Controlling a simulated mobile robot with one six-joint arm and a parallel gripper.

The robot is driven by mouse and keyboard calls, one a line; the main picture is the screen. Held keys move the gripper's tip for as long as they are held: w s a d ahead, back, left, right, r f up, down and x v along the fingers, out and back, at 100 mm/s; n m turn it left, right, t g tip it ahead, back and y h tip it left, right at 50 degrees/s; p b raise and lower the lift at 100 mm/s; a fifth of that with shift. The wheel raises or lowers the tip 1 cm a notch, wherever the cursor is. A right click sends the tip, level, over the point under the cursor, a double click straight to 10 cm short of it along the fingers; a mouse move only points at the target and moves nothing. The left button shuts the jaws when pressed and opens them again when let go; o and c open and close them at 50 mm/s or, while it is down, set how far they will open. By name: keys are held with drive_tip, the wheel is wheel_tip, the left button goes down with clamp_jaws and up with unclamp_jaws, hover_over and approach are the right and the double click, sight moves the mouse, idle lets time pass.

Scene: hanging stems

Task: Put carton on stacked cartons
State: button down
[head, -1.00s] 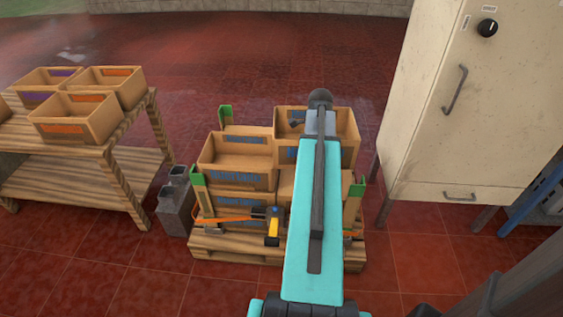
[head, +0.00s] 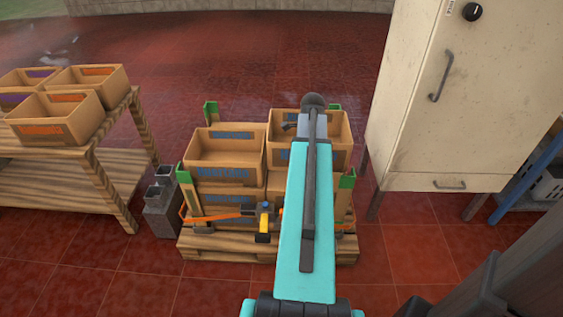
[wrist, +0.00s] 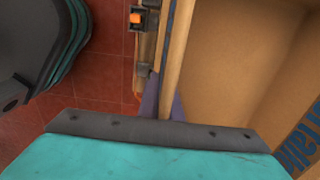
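My gripper (wrist: 165,100) has its fingers on both sides of a carton's wall, seen in the wrist view. The tan open-topped carton (wrist: 225,60) fills the right of that view, with a blue label on a far wall. In the head view this carton (head: 341,128) is over the right side of the pallet, partly hidden by my teal arm. It appears level, slightly higher than the left carton. The stacked cartons (head: 227,172) with blue labels stand on the wooden pallet (head: 215,250). I cannot tell whether the held carton touches the one below.
A wooden table (head: 110,150) bears orange- and purple-labelled cartons. A cream cabinet (head: 420,110) stands close on the right.

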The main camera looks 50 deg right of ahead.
drive_tip(key=shift+f+b, duration=0.6)
drive_tip(key=shift+f, duration=2.35)
drive_tip(key=shift+f+b, duration=0.4)
drive_tip(key=shift+f, duration=1.5)
drive_tip(key=shift+f, duration=0.1)
drive_tip(key=c, duration=2)
unclamp_jaws()
wheel_tip(320, 180, up, 12)
drive_tip(key=p, duration=0.2)
drive_tip(key=shift+p, duration=0.3)
